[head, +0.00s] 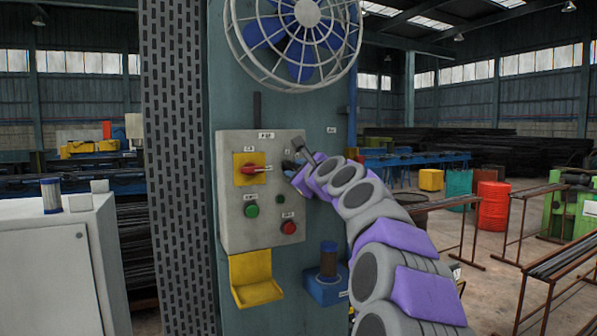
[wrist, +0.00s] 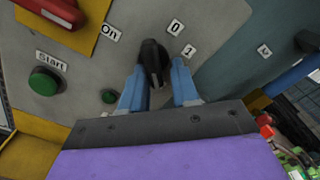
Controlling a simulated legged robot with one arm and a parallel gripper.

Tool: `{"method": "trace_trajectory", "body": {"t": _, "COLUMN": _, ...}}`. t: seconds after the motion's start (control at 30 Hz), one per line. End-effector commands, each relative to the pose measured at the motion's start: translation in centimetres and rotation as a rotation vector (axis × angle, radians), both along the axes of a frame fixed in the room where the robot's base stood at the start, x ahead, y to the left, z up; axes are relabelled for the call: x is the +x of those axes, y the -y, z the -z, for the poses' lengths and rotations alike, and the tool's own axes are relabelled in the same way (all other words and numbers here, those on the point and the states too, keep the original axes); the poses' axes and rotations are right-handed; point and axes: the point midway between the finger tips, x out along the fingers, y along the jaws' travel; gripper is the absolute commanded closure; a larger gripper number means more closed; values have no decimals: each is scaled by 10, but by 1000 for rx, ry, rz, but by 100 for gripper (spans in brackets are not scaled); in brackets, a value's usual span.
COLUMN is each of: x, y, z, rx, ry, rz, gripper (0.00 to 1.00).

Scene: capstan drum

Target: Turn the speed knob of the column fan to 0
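The speed knob (wrist: 152,58) is a black, elongated knob on the grey control box (head: 233,215) below the column fan (head: 297,40). In the wrist view, labels "0" (wrist: 175,27) and "1" (wrist: 189,51) are up and right of it. Its long side runs nearly upright in that view; I cannot tell which end is the pointer. My gripper (wrist: 158,70) is open, its two blue fingers on either side of the knob. The left finger is close to the knob, perhaps touching; a gap shows at the right finger. In the head view my gripper hides most of the knob.
The box also carries a red switch on a yellow plate (head: 244,178), a green Start button (head: 251,211), a small dark green button (wrist: 108,96) and a red button (head: 289,228). A yellow bracket (head: 251,270) and a blue-based cylinder (head: 328,262) are below.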

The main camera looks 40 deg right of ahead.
Motion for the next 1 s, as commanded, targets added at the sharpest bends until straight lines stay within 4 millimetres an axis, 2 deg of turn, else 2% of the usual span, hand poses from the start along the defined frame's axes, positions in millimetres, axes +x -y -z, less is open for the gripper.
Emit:
{"method": "trace_trajectory", "body": {"t": 0.03, "x": -1, "y": -3, "z": -3, "rx": -3, "ry": 3, "rz": -1, "gripper": 78}}
{"method": "trace_trajectory", "body": {"t": 0.27, "x": 0, "y": 0, "z": -1, "rx": 0, "ry": 1, "rz": -3, "gripper": 100}}
{"method": "trace_trajectory", "body": {"t": 0.67, "x": 3, "y": 5, "z": 3, "rx": -5, "ry": -7, "rz": -4, "gripper": 100}}
{"method": "trace_trajectory", "body": {"t": 1.0, "x": 4, "y": 4, "z": 3, "rx": -156, "ry": -47, "rz": -12, "gripper": 100}}
